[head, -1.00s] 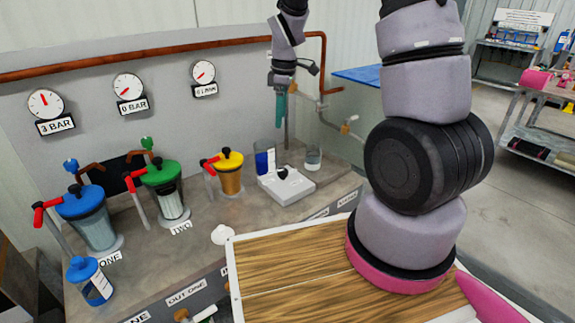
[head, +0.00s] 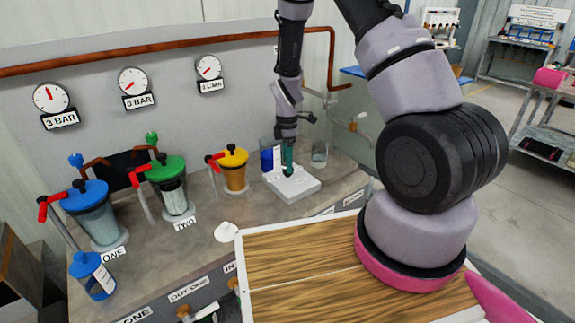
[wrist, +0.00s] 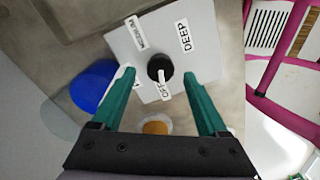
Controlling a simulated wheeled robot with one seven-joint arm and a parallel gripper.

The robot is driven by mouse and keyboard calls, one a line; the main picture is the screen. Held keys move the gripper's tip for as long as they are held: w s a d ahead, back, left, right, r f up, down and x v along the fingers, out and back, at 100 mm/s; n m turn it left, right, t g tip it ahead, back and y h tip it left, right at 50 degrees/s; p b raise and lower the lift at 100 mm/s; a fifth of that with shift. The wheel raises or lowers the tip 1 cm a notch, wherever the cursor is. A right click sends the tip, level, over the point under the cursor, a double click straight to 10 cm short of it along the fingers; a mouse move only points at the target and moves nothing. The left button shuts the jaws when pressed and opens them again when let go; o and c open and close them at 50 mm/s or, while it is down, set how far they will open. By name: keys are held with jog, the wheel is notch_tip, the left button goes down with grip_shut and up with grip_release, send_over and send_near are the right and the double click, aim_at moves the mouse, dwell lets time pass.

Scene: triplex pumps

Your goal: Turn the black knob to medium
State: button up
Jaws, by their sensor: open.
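A white box (head: 300,190) with the black knob stands on the grey bench, towards the right. In the wrist view the black knob (wrist: 158,64) is on the box top, and its white mark points towards the OFF label (wrist: 165,91). The MEDIUM label (wrist: 135,33) and DEEP label (wrist: 185,37) are further out. Another label is mostly hidden by the left finger. My gripper (wrist: 158,74) is open, its teal fingers on either side of the knob with gaps. In the head view my gripper (head: 288,170) is low over the box and hides the knob.
A beaker with blue liquid (head: 266,160) stands close behind the box, with a clear beaker (head: 319,154) to its right. A yellow-lidded pump (head: 234,172), a green-lidded pump (head: 171,185) and a blue-lidded pump (head: 95,212) stand to the left. A wooden-topped tray (head: 300,300) is in front.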

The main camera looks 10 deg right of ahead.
jog(key=shift+f, duration=1)
jog(key=shift+c, duration=0.4)
grip_shut()
